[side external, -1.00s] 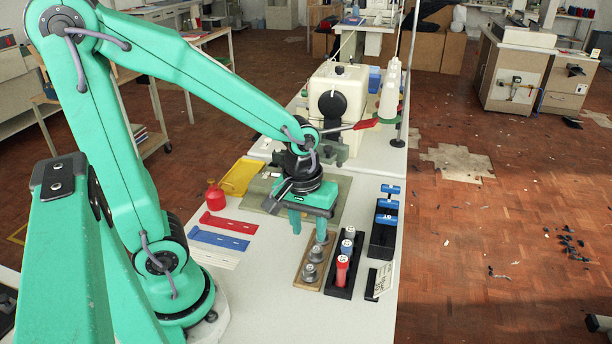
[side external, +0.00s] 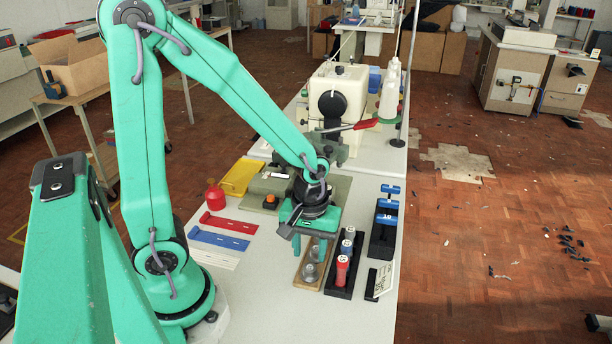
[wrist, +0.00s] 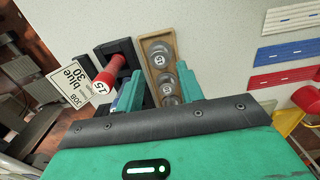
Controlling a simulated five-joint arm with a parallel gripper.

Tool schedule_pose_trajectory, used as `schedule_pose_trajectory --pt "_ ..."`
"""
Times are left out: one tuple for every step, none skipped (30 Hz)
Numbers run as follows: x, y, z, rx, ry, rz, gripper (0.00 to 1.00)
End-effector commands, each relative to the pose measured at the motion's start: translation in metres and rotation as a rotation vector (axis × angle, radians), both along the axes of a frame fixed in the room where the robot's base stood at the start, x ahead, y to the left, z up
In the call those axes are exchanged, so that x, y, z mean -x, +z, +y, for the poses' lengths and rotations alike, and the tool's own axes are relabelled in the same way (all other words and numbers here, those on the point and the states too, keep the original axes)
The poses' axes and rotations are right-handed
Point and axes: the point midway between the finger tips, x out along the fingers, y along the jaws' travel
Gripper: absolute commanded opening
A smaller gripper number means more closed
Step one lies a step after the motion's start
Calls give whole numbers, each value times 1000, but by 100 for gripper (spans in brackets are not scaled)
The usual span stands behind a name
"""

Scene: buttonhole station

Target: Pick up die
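Grey metal dies stand in a wooden tray (side external: 298,284); the tray also shows in the wrist view (wrist: 146,66). The near die (side external: 310,273) is in plain sight, and another die (side external: 315,252) is partly hidden by my gripper. In the wrist view, one numbered die (wrist: 159,52) sits at the tray's far end, and numbered dies (wrist: 168,88) lie between my fingers as seen from the wrist. My gripper (wrist: 160,88) is open and empty above the tray. In the side view my gripper (side external: 308,228) hides the tray's back end. I cannot tell its exact height.
Red, blue and white strips (side external: 220,239) lie left.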

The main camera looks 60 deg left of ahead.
Motion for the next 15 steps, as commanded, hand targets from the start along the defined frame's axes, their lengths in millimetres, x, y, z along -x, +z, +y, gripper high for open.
schedule_pose_trajectory --pt "0 -1 0 -1 0 1 37" --pt "0 -2 0 0 0 0 37" --pt "0 -2 0 0 0 0 37" --pt "0 -2 0 0 0 0 37" --pt "0 -2 0 0 0 0 37" --pt "0 -2 0 0 0 0 37" --pt "0 -2 0 0 0 1 37" --pt "0 -3 0 0 0 1 37" --pt "0 -4 0 -1 0 2 37" --pt "0 -6 0 0 0 3 37" --pt "0 -7 0 0 0 3 37" --pt "0 -10 0 0 0 3 37" --pt "0 -12 0 0 0 3 37" --pt "0 -14 0 0 0 4 37" --pt "0 -18 0 0 0 4 37"
